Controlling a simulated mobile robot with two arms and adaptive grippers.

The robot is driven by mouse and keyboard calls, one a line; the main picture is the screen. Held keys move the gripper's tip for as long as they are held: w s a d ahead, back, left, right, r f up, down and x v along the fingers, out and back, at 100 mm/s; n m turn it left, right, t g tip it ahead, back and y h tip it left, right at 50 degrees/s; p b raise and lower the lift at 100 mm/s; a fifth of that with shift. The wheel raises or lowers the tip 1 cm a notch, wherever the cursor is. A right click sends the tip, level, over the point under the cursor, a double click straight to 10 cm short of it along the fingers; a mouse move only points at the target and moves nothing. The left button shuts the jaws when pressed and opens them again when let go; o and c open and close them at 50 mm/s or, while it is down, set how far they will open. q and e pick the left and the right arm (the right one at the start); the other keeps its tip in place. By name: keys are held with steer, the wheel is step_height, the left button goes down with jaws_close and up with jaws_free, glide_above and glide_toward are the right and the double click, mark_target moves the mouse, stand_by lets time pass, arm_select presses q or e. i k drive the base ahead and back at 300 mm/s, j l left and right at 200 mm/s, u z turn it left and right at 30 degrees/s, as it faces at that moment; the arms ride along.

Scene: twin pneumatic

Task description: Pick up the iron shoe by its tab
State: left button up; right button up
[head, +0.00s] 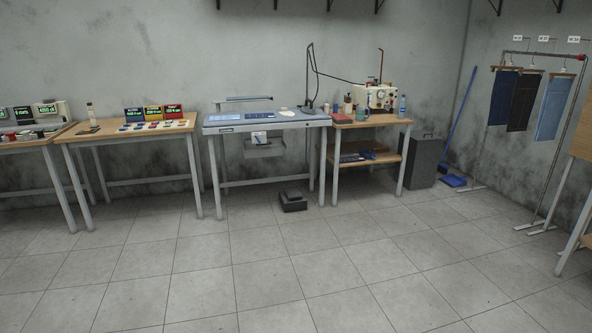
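The room is seen from a distance, and neither of my grippers is in view. No tab can be made out. A dark upright stand with a cable rises at the table's right end.
A wooden side table (370,122) with a boiler-like unit (375,97) and bottles adjoins on the right. A black foot pedal (292,200) sits on the floor before the ironing table. Another wooden table (130,131) stands left. A hanging rail (541,54) is right. The tiled foreground is clear.

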mark_target(284, 110)
steer(key=i, duration=5.25)
